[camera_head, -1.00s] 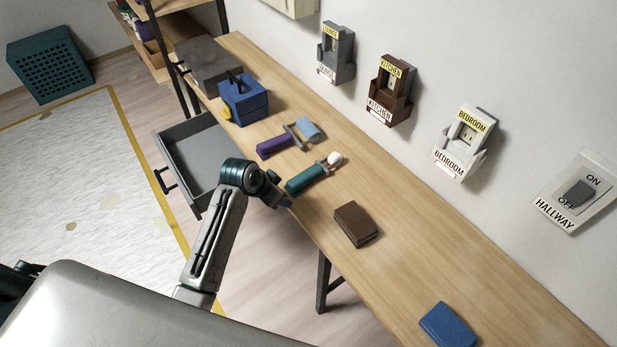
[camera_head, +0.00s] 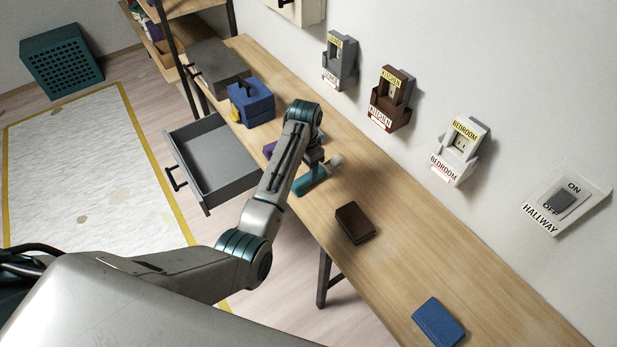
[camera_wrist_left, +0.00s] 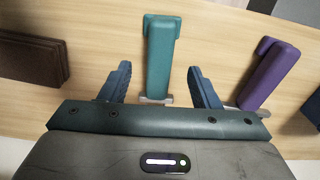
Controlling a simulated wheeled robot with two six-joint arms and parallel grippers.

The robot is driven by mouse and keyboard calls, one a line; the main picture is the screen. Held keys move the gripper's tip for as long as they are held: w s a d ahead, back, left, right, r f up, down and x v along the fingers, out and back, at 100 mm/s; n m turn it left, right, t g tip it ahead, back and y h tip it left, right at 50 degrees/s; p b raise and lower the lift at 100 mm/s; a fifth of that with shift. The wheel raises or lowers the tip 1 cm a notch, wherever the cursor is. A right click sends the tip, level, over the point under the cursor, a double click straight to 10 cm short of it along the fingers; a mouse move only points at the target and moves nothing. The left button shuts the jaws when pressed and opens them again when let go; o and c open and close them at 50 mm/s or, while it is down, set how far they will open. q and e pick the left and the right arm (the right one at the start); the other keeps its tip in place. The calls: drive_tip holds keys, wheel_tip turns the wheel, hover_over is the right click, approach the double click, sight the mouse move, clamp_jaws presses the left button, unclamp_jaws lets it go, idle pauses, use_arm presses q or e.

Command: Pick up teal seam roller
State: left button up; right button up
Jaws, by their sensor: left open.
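The teal seam roller (camera_head: 312,178) lies on the wooden table, partly hidden by my left arm in the head view. In the left wrist view its teal handle (camera_wrist_left: 160,55) lies between the lines of my two fingers, with the grey metal end nearest the gripper. My left gripper (camera_wrist_left: 158,84) is open above the table and empty, with a finger on each side of the handle's near end. In the head view my left gripper (camera_head: 311,164) is just above the roller, its fingers hard to make out. My right gripper is not in view.
A purple-handled roller (camera_wrist_left: 268,75) lies close by on the right in the wrist view. A brown block (camera_head: 355,222) and a blue block (camera_head: 438,322) lie along the table (camera_head: 400,262). A blue box (camera_head: 251,103) stands farther back, near an open grey drawer (camera_head: 212,165).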

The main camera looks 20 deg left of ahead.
sight(306, 177)
use_arm(q)
drive_tip(key=shift+f, duration=0.55)
wheel_tip(306, 177, down, 4)
drive_tip(key=shift+f+p, duration=0.15)
drive_tip(key=shift+p, duration=0.85)
drive_tip(key=shift+w+f, duration=0.1)
drive_tip(key=shift+f, duration=0.25)
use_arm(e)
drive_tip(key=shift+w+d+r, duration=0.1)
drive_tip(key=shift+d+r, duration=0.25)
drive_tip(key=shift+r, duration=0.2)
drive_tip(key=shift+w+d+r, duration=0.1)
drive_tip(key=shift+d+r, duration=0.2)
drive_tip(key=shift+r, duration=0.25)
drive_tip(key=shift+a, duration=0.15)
use_arm(q)
drive_tip(key=shift+f, duration=0.1)
drive_tip(key=c, duration=1.2)
clamp_jaws()
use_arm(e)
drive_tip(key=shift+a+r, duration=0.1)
